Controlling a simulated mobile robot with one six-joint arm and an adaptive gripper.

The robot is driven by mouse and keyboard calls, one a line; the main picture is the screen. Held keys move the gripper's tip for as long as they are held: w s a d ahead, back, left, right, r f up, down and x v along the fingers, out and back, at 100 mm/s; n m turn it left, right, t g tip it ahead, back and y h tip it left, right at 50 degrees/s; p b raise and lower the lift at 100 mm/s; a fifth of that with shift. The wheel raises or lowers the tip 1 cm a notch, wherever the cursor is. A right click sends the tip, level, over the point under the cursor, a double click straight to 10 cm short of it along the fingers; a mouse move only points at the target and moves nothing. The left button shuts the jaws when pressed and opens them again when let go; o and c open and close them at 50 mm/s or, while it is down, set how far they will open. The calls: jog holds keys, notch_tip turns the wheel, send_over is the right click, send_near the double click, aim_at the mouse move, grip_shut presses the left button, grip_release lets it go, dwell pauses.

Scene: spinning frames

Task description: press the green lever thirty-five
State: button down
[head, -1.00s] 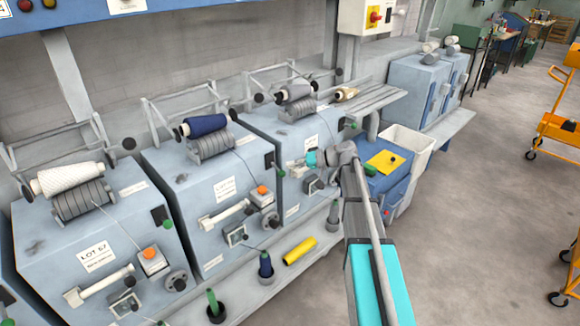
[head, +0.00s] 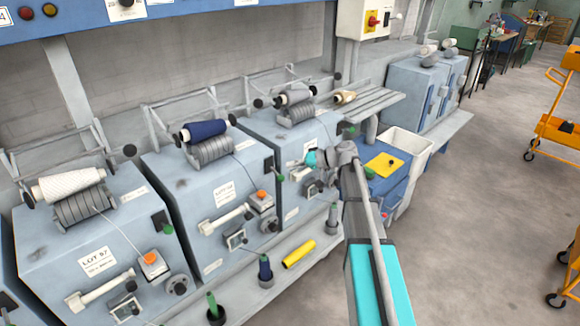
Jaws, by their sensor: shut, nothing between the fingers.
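Small green levers or knobs stick out at the right edges of the winding machines: one on the nearest machine (head: 168,226), one on the middle machine (head: 280,177) and one on the far machine (head: 349,132). No number thirty-five is readable on them. My arm reaches from the bottom right to the front of the far machine, its wrist (head: 340,155) with a teal cap close to that face. The wrist hides part of the machine's front. My gripper's fingers cannot be made out behind it. I cannot tell whether anything touches a lever.
Orange buttons (head: 151,258) sit on the machine fronts. A shelf below holds green, blue and yellow spools (head: 299,254). A blue cabinet (head: 380,185) with a yellow top piece and a white bin (head: 408,150) stand right of the wrist. The floor at right is free, up to an orange cart (head: 556,130).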

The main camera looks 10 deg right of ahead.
jog(key=w+p+v, duration=0.1)
jog(key=p+v, duration=0.2)
jog(key=v, duration=0.9)
jog(key=shift+d, duration=0.55)
jog(key=shift+a+f, duration=0.15)
jog(key=shift+f, duration=0.05)
jog(key=s+a+f+m+g+h+p, duration=0.15)
jog(key=s+a+f+g+h, duration=0.4)
jog(key=s+a, duration=0.55)
jog(key=s+a+f+h+p, duration=0.1)
jog(key=s+f+h, duration=0.3)
jog(key=s, duration=0.9)
jog(key=h, duration=0.3)
jog(key=shift+a+f+h, duration=0.25)
jog(key=shift+a+h, duration=0.1)
jog(key=shift+a, duration=0.05)
